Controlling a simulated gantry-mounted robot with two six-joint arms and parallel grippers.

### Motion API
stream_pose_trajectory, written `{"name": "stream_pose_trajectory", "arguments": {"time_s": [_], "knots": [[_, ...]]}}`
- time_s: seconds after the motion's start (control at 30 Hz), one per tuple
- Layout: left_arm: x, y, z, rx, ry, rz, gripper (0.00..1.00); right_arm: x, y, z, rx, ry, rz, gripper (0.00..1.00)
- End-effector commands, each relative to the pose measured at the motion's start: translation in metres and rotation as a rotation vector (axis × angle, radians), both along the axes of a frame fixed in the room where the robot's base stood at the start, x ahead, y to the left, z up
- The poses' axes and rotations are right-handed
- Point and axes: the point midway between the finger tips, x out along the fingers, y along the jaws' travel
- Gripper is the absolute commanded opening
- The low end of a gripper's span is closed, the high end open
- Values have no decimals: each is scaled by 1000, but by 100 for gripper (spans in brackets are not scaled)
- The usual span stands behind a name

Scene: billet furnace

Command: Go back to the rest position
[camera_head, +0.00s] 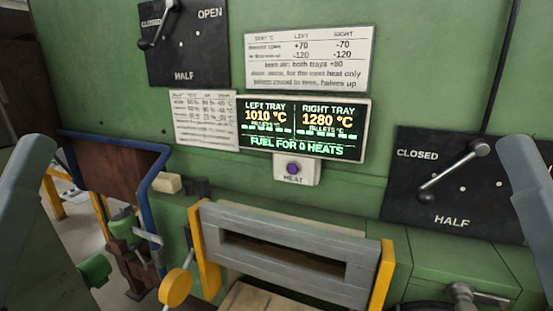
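Grey links of my two arms rise at the left and right picture edges; neither gripper is in view. The display (303,127) reads left tray 1010 °C, right tray 1280 °C and "FUEL FOR 0 HEATS". Below it is a purple HEAT button (293,168). No billet can be made out.
A grey slotted frame (290,257) with yellow ends stands low in front of the green wall (90,50). At the left are a brown blue-edged bin (110,172), a yellow round knob (174,288) and green fittings. Two printed cards surround the display.

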Motion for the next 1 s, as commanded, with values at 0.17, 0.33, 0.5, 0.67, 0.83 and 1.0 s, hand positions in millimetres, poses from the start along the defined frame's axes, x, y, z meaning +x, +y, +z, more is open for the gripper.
{"name": "stream_pose_trajectory", "arguments": {"time_s": [0.17,0.33,0.5,0.67,0.83,1.0], "knots": [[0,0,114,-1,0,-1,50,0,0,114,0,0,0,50],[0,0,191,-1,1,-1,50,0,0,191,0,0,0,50],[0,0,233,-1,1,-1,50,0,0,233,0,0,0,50],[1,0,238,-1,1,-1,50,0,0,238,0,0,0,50],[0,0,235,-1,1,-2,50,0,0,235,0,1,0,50],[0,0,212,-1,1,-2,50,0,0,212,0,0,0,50]]}}
